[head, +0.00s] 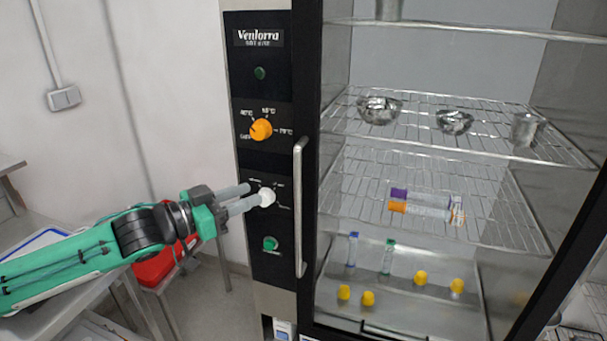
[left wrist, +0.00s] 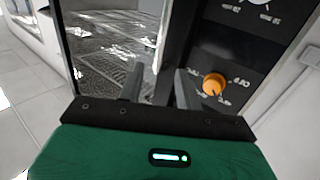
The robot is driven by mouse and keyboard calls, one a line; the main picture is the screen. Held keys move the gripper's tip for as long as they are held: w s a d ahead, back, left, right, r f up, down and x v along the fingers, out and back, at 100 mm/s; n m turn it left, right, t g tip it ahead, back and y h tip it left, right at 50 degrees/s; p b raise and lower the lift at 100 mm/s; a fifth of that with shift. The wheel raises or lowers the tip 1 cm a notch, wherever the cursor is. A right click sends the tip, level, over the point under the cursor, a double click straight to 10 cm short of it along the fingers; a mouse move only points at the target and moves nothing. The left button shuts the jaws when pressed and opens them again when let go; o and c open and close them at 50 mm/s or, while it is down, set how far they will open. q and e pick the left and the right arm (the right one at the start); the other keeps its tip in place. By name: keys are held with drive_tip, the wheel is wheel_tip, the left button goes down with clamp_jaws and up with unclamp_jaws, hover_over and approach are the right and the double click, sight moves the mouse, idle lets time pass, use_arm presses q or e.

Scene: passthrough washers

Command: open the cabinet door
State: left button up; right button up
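The cabinet is a tall unit with a black control panel (head: 262,90) and a glass door in a black frame (head: 335,120). The door looks shut. Its long vertical metal handle (head: 299,205) runs along the door's left edge. My left gripper (head: 256,194) is in front of the lower control panel, left of the handle, by a white knob (head: 267,197). Its two fingers are apart with nothing between them. In the left wrist view the open fingers (left wrist: 159,86) point at the cabinet front; I cannot make out the handle there. My right gripper is not in view.
Orange knob (head: 261,129) and green button (head: 270,243) are on the panel. A red bin (head: 160,266) and a metal table stand at left.

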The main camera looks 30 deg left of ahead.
use_arm(q)
drive_tip(key=b, duration=0.2)
approach(295, 178)
drive_tip(key=shift+w, duration=1.3)
drive_tip(key=b+x, duration=0.1)
drive_tip(key=x, duration=0.1)
drive_tip(key=d+b+x, duration=0.1)
drive_tip(key=x, duration=0.1)
drive_tip(key=shift+s, duration=0.1)
drive_tip(key=shift+p+x, duration=1.15)
drive_tip(key=shift+x, duration=0.95)
drive_tip(key=shift+a, duration=0.15)
clamp_jaws()
